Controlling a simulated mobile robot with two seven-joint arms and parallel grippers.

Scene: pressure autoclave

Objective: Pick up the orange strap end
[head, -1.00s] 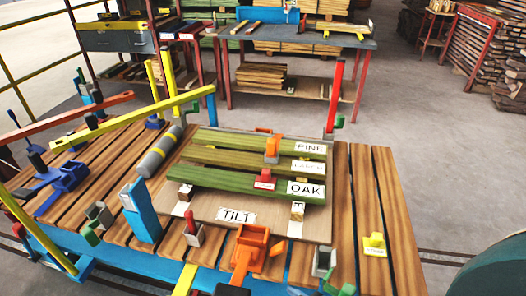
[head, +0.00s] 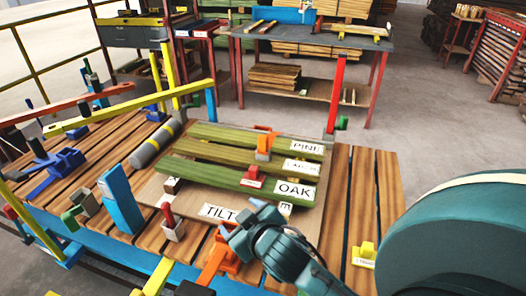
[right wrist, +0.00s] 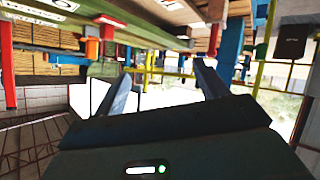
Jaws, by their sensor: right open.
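An orange buckle-like piece (head: 213,265) with an arm hangs at the table's front edge in the head view; my right gripper and wrist partly cover it. I cannot tell which part is the strap end. A second orange piece (head: 264,143) sits on the green boards. My right gripper (head: 240,222) is beside the front orange piece, by the TILT label. In the right wrist view its two fingers (right wrist: 163,80) are apart with nothing between them. My left gripper is not in view.
The slatted table (head: 340,215) bears green boards (head: 215,180) labelled PINE and OAK. A blue post (head: 120,200) and a small red-handled block (head: 172,226) stand left of my gripper. A yellow block (head: 364,256) is at right. A red post (head: 336,95) rises behind.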

